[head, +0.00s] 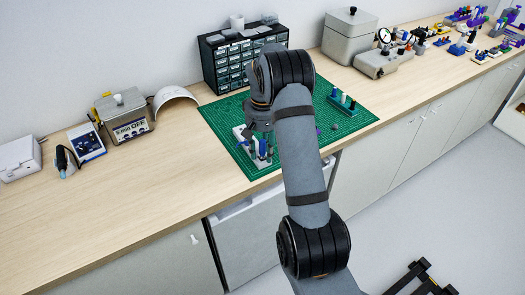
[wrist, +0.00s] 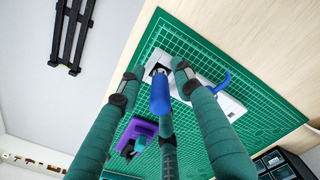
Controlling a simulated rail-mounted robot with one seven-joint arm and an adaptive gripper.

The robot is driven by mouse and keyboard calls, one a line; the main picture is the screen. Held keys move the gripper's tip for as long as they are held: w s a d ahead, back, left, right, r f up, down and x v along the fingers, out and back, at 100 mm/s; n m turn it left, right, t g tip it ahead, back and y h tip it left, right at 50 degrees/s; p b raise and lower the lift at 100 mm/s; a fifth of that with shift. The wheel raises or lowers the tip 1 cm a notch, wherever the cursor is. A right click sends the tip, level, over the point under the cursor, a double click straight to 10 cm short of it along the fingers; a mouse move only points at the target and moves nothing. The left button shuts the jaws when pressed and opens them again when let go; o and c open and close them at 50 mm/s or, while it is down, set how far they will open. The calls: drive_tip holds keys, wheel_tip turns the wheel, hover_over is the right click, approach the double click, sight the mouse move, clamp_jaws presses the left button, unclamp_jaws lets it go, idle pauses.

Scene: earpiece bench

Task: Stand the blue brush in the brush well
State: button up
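The blue brush (wrist: 160,95) shows in the wrist view as a rounded blue handle, with its far end at a dark opening in a pale grey block (wrist: 207,92), which looks like the brush well. Whether the brush is fully seated there is hidden. My gripper (wrist: 160,70) has its fingers spread around the brush, with visible gaps at the left and right fingertips; a third finger is close behind the handle. In the head view my gripper (head: 254,130) is over the pale block (head: 241,135), partly hiding it, with blue showing beside it.
The block stands on a green cutting mat (head: 222,113). A purple item (wrist: 134,132) is close to my fingers. A thin blue curved piece (wrist: 222,82) sticks up at the block's right. A drawer cabinet (head: 235,66) stands behind; the bench at left front is clear.

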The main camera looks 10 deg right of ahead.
drive_tip(key=shift+o, duration=0.2)
drive_tip(key=shift+r, duration=0.1)
wheel_tip(320, 180, up, 12)
drive_tip(key=shift+f, duration=0.1)
idle(0.3)
drive_tip(key=shift+f, duration=0.1)
wheel_tip(320, 180, down, 12)
drive_tip(key=shift+r, duration=0.3)
idle(0.4)
drive_tip(key=shift+f, duration=0.1)
